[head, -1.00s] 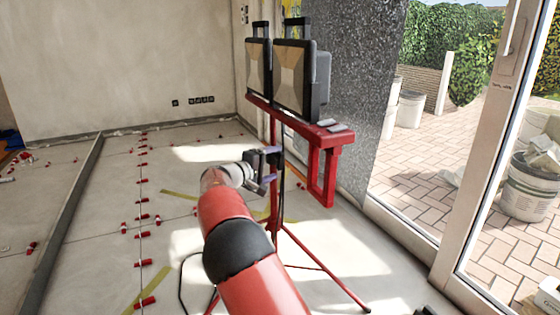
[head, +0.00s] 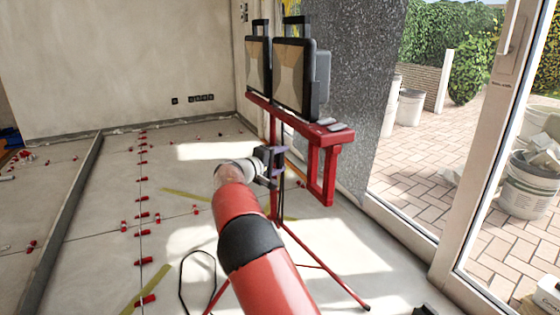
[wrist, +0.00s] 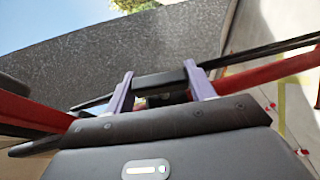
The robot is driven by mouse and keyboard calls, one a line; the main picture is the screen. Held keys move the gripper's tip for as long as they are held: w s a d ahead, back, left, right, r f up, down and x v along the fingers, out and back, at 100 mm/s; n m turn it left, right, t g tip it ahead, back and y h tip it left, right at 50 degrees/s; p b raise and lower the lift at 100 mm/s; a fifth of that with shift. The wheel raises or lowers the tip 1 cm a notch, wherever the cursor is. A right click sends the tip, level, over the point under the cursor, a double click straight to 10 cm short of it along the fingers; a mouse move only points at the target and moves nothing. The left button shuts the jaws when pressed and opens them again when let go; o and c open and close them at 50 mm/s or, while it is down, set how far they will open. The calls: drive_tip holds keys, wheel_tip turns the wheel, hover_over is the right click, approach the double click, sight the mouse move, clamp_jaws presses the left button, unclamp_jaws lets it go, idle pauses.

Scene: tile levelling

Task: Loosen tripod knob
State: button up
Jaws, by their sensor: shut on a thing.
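The red tripod (head: 325,267) stands on the floor and carries a red crossbar (head: 335,133) with two work lights (head: 292,78). My gripper (head: 279,164) is at the tripod's upright, below the crossbar. In the wrist view its two purple fingers (wrist: 158,74) stand apart, with a dark piece and a bit of red between them. My gripper is shut on this piece, which I take to be the tripod knob (wrist: 175,98). The knob's shape is mostly hidden by my gripper body, and in the head view I cannot make it out.
A black cable (head: 183,280) loops on the floor left of the tripod. Red tile-levelling clips (head: 145,300) line the tile joints. A glass door frame (head: 462,225) stands at right, with buckets (head: 530,185) outside.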

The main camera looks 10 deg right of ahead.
drive_tip(key=shift+f+t+h+b, duration=0.3)
drive_tip(key=shift+f+h+b, duration=0.1)
drive_tip(key=shift+b, duration=0.75)
drive_tip(key=shift+r+b, duration=0.2)
drive_tip(key=shift+b, duration=0.35)
drive_tip(key=shift+r+h, duration=0.2)
drive_tip(key=shift+h, duration=0.1)
drive_tip(key=o, duration=1)
drive_tip(key=shift+a+n, duration=0.1)
drive_tip(key=shift+n, duration=0.2)
drive_tip(key=v, duration=0.7)
drive_tip(key=shift+s+a, duration=0.2)
drive_tip(key=shift+s, duration=0.1)
